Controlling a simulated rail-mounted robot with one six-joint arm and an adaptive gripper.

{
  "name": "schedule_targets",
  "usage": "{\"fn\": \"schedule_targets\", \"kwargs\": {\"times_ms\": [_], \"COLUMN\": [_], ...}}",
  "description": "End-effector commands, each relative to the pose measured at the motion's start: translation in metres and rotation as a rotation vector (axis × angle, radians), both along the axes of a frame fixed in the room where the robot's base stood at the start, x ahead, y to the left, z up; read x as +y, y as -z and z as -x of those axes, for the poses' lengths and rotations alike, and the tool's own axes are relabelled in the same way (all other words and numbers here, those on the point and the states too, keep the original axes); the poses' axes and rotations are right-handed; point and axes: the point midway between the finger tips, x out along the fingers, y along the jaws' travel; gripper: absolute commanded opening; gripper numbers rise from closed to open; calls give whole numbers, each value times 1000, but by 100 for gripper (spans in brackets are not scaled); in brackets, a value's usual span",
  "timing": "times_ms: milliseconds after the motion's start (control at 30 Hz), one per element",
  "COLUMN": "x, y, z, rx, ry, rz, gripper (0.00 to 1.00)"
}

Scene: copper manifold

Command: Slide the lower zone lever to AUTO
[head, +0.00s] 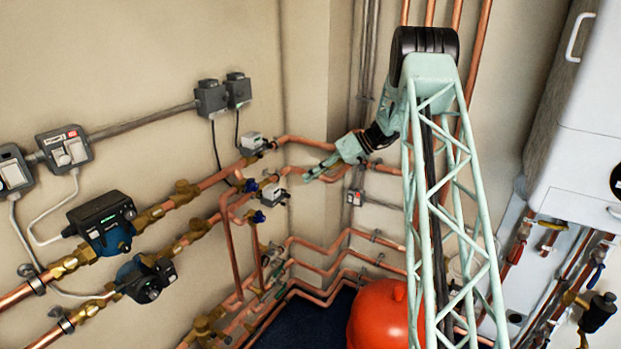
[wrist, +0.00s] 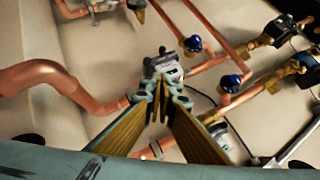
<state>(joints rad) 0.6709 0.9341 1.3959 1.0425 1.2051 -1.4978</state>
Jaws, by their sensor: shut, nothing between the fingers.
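The lower zone valve (head: 274,194) is a small grey-and-white actuator box on a copper pipe near the wall corner. My gripper (head: 308,178) is just right of it and a little higher in the head view. In the wrist view, which appears upside down, the lower valve's box (wrist: 166,66) sits just beyond my fingertips (wrist: 162,88). The fingers are shut and empty. They overlap the box's near edge in the picture; I cannot tell whether they touch it. The lever and its AUTO mark are too small to make out.
The similar upper zone valve (head: 252,143) is above and left, and probably also shows in the wrist view (wrist: 217,134). Blue valve handles (head: 258,217) hang close by. Copper pipes (head: 325,177) run around the corner. A red vessel (head: 372,318) stands below.

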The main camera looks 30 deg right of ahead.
Motion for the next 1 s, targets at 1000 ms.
{"fn": "schedule_targets", "kwargs": {"times_ms": [1000], "x": [72], "y": [77], "z": [-27], "rx": [1], "ry": [1], "rz": [0], "gripper": [0]}}
